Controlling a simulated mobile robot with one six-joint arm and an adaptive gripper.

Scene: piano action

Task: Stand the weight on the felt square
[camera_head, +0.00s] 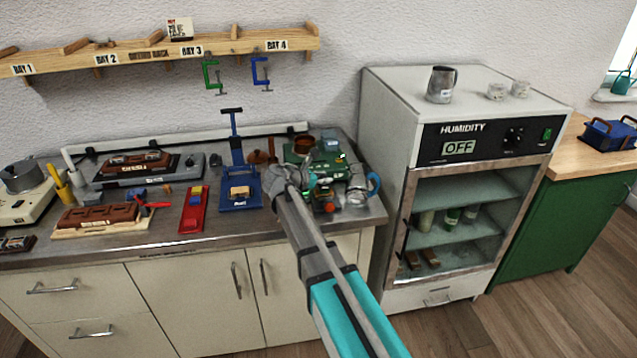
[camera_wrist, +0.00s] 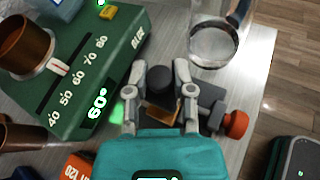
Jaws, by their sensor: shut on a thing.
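My gripper (camera_wrist: 160,88) shows in the wrist view with its two grey fingers on either side of a dark, round-topped piece (camera_wrist: 159,79). It is shut on this piece, which I take to be the weight. Below it are dark grey blocks and a small orange-brown patch (camera_wrist: 160,114), partly hidden by my gripper; I cannot tell whether this is the felt square. I cannot tell whether the weight touches anything underneath. In the head view my gripper (camera_head: 321,184) is over the right end of the bench, and the weight cannot be made out there.
A green glue heater (camera_wrist: 95,75) reading 60° stands left of my gripper, with a copper pot (camera_wrist: 24,42). A clear cup (camera_wrist: 213,45) stands close beyond my gripper. An orange-red knob (camera_wrist: 236,123) is close on the right. The humidity cabinet (camera_head: 388,130) stands right of the bench.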

